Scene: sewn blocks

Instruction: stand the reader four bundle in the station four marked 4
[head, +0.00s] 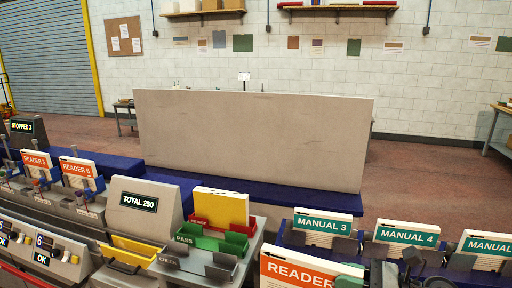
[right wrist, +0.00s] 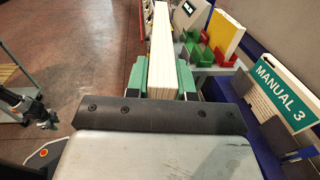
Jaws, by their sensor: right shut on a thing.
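A white bundle with an orange label reading READER (head: 298,273) is at the bottom of the head view; its number is hidden or cut off. In the right wrist view the bundle (right wrist: 162,45) stands between the green fingers of my right gripper (right wrist: 162,82), which is shut on it. I cannot see a station marked 4. At the left, stations show the marks 5 (head: 4,240) and 6 (head: 42,243). The bundles READER 5 (head: 37,160) and READER 6 (head: 76,168) stand behind them.
MANUAL 3 (head: 322,226), MANUAL 4 (head: 406,236) and another manual stand in a row at the right. A TOTAL 250 display (head: 140,203), a yellow tray (head: 130,252), a green PASS tray (head: 212,240) and a yellow block (head: 221,207) are near the middle. A grey panel (head: 250,140) stands behind.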

